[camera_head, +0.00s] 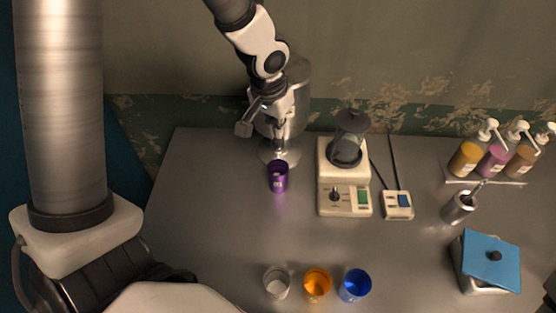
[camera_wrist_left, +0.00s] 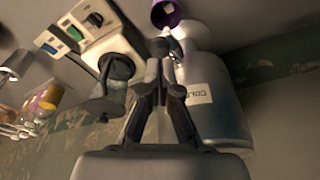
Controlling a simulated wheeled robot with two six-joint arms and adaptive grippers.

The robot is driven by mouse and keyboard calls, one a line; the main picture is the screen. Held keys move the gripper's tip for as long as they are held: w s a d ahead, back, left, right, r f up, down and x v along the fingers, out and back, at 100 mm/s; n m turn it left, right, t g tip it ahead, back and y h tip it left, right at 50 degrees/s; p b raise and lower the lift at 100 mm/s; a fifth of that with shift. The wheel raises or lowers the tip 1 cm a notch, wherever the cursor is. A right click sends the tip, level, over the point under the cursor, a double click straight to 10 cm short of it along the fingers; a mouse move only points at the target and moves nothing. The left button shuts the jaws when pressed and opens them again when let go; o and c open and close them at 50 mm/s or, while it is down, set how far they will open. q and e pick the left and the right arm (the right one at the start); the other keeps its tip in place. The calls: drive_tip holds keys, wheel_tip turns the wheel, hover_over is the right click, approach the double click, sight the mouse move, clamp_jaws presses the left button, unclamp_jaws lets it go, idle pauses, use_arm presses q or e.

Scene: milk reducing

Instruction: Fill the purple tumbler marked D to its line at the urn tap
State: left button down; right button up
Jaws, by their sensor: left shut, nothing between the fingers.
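The purple tumbler (camera_head: 279,178) stands upright on the table in front of the urn (camera_head: 297,80), apparently below its tap. A small pale mark shows on its front, too small to read; its line and any liquid inside cannot be made out. In the left wrist view the tumbler (camera_wrist_left: 165,13) is at the top edge, and the silver urn (camera_wrist_left: 215,110) bears a partly legible label beginning "COL". My left gripper (camera_head: 278,143) is shut and empty at the urn's front, just above and behind the tumbler. Its fingertips (camera_wrist_left: 166,50) hide much of the tap. My right gripper is not seen.
A cream blender-like machine (camera_head: 345,185) and small switch box (camera_head: 398,205) stand right of the tumbler. Clear, orange (camera_head: 317,284) and blue cups line the front. Pump bottles (camera_head: 493,160), a metal cup (camera_head: 457,208) and a blue-lidded box (camera_head: 490,262) are right. The centre table is clear.

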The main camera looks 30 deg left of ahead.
sight(277, 140)
use_arm(q)
drive_tip(key=shift+f+b, duration=1.55)
drive_tip(key=shift+f, duration=0.2)
idle(6.2)
